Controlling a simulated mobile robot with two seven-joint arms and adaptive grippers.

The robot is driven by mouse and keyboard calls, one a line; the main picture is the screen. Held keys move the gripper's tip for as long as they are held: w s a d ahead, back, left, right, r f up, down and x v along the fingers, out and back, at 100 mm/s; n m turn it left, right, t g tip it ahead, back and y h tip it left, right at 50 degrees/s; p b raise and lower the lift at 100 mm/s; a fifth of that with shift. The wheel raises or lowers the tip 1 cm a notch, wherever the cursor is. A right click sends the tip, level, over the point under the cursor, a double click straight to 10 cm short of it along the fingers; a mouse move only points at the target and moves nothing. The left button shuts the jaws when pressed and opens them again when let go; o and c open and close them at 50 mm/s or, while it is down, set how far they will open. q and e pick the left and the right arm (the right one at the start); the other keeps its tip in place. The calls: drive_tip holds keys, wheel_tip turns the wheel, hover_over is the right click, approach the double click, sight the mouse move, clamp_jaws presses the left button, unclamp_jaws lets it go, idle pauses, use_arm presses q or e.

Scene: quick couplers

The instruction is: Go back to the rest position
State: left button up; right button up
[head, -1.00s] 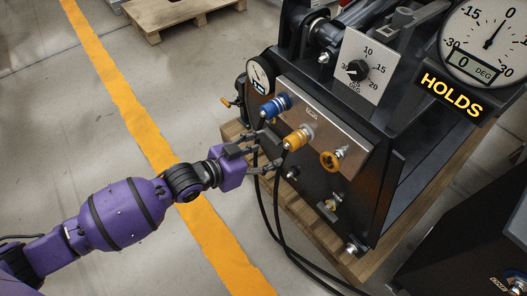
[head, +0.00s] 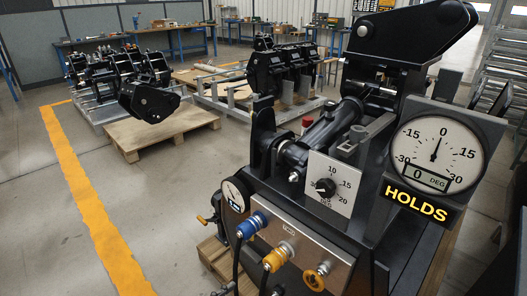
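The test stand carries a steel panel (head: 318,262) with a blue coupler (head: 251,225), a yellow coupler (head: 278,256) and an orange ring fitting (head: 316,277). Black hoses hang from the blue and yellow couplers. A large dial (head: 437,155) has its needle near 0, its small display reads 0 DEG, and a sign (head: 416,201) below reads HOLDS. My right gripper is out of view.
A knob plate (head: 331,184) and a small round gauge (head: 235,194) sit on the stand. A wooden pallet (head: 163,133) with a black machine part stands behind left. Workbenches line the back wall. The floor around the yellow line (head: 97,226) is clear.

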use_arm(q)
drive_tip(key=s+a+f+n+g+y, duration=0.1)
drive_tip(key=s+a+f+n+y, duration=0.2)
drive_tip(key=s, duration=0.8)
drive_tip(key=s+a+f+n+g+y, duration=0.2)
drive_tip(key=s+a+f, duration=0.4)
drive_tip(key=s, duration=0.5)
drive_tip(key=s+a+f+n+g+y, duration=0.1)
drive_tip(key=s+a+f+n+y, duration=0.2)
drive_tip(key=s, duration=0.9)
drive_tip(key=w+r+t+p, duration=0.1)
drive_tip(key=w+r+p, duration=0.1)
drive_tip(key=r+p, duration=0.5)
drive_tip(key=w+a+r+p, duration=0.1)
drive_tip(key=w+r+p, duration=0.2)
drive_tip(key=r+p, duration=0.5)
drive_tip(key=shift+w+r+t+h+p, duration=0.25)
drive_tip(key=shift+t+h+p, duration=0.15)
drive_tip(key=shift+p, duration=0.7)
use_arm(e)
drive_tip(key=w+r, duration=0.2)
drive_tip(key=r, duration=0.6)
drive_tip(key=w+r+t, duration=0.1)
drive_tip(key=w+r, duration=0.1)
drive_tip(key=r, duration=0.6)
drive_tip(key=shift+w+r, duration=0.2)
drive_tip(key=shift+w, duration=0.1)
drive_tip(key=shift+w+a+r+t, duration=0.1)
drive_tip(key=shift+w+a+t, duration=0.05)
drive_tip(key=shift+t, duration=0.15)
